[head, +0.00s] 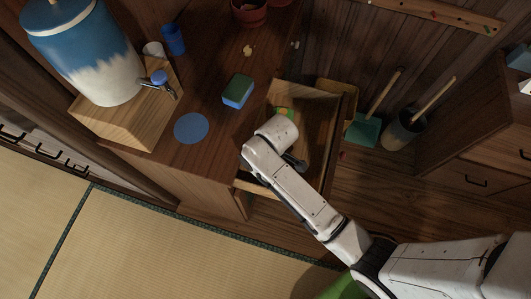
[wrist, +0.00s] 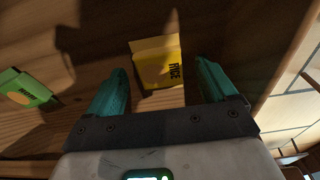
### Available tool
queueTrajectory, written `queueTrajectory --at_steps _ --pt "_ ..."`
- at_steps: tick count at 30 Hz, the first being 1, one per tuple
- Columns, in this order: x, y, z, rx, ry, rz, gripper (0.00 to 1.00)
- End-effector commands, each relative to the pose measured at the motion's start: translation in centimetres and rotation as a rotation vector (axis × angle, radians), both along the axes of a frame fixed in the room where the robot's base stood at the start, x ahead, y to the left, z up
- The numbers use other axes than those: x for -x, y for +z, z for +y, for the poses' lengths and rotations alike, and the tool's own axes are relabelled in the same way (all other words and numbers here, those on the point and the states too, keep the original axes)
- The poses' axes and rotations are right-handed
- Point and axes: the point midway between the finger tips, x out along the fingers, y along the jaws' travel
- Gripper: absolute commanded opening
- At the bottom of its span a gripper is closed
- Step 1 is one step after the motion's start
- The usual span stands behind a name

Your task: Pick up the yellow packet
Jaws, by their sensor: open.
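The yellow packet (wrist: 157,62) has dark lettering that looks like "RICE". In the wrist view it lies ahead of my gripper (wrist: 163,68), between its two teal fingers, with a visible gap on each side. My gripper is open and empty. In the head view my arm reaches over an open wooden drawer (head: 318,112). The yellow packet is hidden there behind my arm, and my fingers are mostly hidden too.
The counter holds a sponge (head: 238,91), a blue disc (head: 191,128) and a blue-and-white dispenser (head: 85,50). The drawer walls enclose my gripper closely.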

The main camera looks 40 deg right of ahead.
Motion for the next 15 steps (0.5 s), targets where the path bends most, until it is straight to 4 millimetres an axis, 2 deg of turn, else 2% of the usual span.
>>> queueTrajectory --at_steps 9,15 --pt "-0.06 -0.56 0.05 0.000 0.000 0.000 0.85" --pt "-0.05 -0.56 0.05 0.000 0.000 0.000 0.66"
